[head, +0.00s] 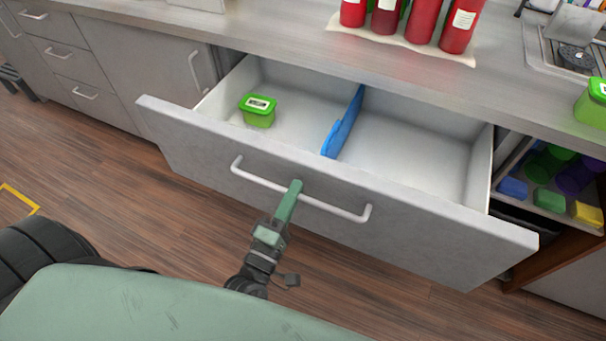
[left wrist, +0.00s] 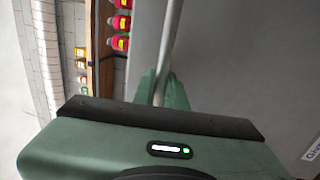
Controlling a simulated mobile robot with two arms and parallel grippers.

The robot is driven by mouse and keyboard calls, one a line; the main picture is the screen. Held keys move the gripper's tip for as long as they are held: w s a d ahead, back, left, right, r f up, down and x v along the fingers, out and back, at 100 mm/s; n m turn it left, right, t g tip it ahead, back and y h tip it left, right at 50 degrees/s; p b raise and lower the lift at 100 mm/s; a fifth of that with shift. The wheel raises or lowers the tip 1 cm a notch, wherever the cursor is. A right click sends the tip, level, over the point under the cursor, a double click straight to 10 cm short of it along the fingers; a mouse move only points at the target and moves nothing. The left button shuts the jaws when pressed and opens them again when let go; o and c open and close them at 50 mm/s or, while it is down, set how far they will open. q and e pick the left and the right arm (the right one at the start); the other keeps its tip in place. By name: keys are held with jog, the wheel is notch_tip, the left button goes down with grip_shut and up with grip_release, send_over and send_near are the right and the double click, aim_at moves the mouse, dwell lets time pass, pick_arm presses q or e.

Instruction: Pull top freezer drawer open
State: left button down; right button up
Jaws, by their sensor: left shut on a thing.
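The drawer (head: 420,225) in the head view is pulled well out from under the counter. Its grey front carries a light bar handle (head: 340,211). My left gripper (head: 295,188) is shut on the handle near its middle. In the left wrist view the green fingers (left wrist: 160,92) sit on both sides of the handle bar (left wrist: 171,40). Inside the drawer are a green lidded container (head: 259,112) at the left and a blue divider-like item (head: 345,125) near the middle. My right gripper is in neither view.
Red bottles (head: 425,18) stand on a pale mat on the counter (head: 290,45). A shelf at the right holds several coloured items, including a yellow one (head: 587,213). A green container (head: 592,105) stands at the counter's right. Wood floor (head: 110,175) lies open left of the drawer.

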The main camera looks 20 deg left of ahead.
pick_arm(q)
jog(key=shift+s, duration=1.45)
jog(key=shift+f, duration=0.1)
jog(key=c, duration=1.5)
grip_release()
jog(key=shift+o, duration=0.2)
jog(key=s+f+b, duration=0.1)
jog(key=s, duration=0.6)
jog(key=shift+s+a+f+b, duration=0.15)
jog(key=shift+s+f+b, duration=0.05)
jog(key=shift+s+b, duration=0.15)
